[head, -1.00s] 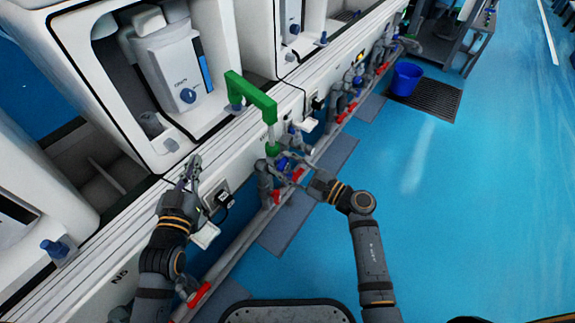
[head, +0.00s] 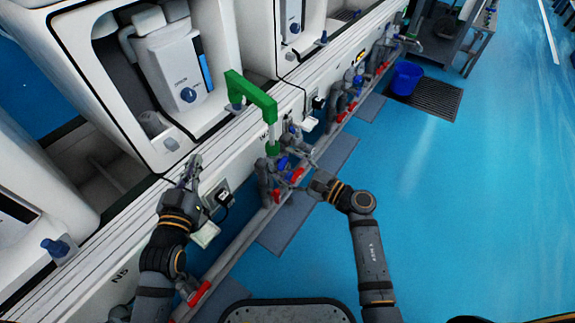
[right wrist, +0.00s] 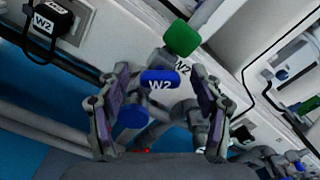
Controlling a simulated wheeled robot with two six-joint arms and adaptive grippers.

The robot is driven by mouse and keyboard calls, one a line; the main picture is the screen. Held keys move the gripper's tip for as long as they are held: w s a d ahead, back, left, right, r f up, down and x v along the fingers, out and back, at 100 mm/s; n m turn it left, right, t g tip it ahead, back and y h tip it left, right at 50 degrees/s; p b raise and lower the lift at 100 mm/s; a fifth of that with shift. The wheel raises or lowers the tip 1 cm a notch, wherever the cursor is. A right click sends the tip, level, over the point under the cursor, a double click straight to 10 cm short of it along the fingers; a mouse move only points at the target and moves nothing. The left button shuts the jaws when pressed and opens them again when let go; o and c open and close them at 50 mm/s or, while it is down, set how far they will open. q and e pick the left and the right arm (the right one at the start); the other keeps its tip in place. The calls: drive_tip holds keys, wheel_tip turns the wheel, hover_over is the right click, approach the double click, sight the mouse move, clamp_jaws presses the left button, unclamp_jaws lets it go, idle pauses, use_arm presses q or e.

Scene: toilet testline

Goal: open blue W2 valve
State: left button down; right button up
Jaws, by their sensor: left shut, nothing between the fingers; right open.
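The blue W2 valve handle (right wrist: 160,80) shows its white label in the right wrist view, between the two spread fingers of my right gripper (right wrist: 160,112). In the head view the blue handle (head: 282,162) sits on the grey pipework below the green pipe piece. My right gripper (head: 300,178) is open just to the right of it. I cannot tell whether a finger touches the handle. My left gripper (head: 190,168) is shut and empty, over the white ledge to the left of the valve.
A green bent pipe (head: 252,95) rises above the valve; its green end (right wrist: 182,38) is close in the right wrist view. Red handles (head: 296,174) sit on nearby pipes. A black W2 plug (right wrist: 50,20) is at upper left. The blue floor (head: 450,210) at right is clear.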

drive_tip(key=v, duration=1.2)
